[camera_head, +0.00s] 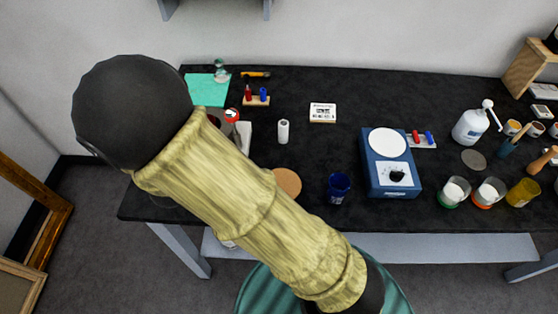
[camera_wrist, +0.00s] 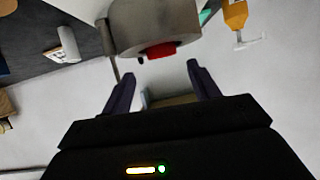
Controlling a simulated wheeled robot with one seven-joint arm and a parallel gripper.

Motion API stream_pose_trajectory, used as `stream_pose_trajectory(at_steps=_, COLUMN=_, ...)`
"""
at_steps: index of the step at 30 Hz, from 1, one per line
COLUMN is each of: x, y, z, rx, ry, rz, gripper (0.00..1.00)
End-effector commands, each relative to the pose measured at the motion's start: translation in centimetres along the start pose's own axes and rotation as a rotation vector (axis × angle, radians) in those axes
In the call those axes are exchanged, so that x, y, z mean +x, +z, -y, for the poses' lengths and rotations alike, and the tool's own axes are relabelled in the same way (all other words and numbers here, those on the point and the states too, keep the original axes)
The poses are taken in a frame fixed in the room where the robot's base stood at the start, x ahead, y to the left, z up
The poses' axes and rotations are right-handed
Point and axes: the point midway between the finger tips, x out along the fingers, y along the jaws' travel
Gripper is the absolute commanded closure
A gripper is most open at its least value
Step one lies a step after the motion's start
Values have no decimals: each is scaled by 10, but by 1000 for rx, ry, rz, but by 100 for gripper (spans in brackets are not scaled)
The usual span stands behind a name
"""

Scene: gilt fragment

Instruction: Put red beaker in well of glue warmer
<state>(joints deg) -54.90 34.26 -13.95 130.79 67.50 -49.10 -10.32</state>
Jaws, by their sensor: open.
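My gripper (camera_wrist: 160,69) is open in the wrist view, with a finger on each side and nothing between the tips. Just beyond the tips is a large grey rounded body (camera_wrist: 140,20), with a small red part (camera_wrist: 161,50) at its lower edge. I cannot tell for sure whether these are the glue warmer and the red beaker. In the head view a small red and white round thing (camera_head: 232,114), possibly the red beaker, shows beside my arm at the left of the table. My arm hides what is around it, and my gripper is hidden there.
A white cylinder (camera_head: 283,131), a cork-coloured disc (camera_head: 288,181) and a blue beaker (camera_head: 338,188) stand right of my arm. A blue device with a white round plate (camera_head: 388,143) is farther right. Several cups and a white bottle (camera_head: 470,127) crowd the right end.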

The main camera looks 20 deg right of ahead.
Motion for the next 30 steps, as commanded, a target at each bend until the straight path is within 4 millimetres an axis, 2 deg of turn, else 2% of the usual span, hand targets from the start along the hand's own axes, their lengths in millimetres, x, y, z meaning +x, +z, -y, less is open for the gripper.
stream_pose_trajectory(at_steps=4, x=12, y=-10, z=-25, rx=20, ry=-80, rz=170, gripper=39)
stream_pose_trajectory(at_steps=10, x=2, y=-14, z=-66, rx=-7, ry=-186, rz=392, gripper=39)
stream_pose_trajectory(at_steps=14, x=-15, y=-13, z=-104, rx=-49, ry=-225, rz=524, gripper=39)
stream_pose_trajectory(at_steps=21, x=-64, y=-3, z=-190, rx=-175, ry=-211, rz=749, gripper=39)
stream_pose_trajectory(at_steps=24, x=-83, y=2, z=-220, rx=-226, ry=-181, rz=821, gripper=39)
stream_pose_trajectory(at_steps=27, x=-94, y=6, z=-235, rx=-257, ry=-163, rz=860, gripper=39)
stream_pose_trajectory(at_steps=30, x=-96, y=7, z=-239, rx=-267, ry=-158, rz=872, gripper=39)
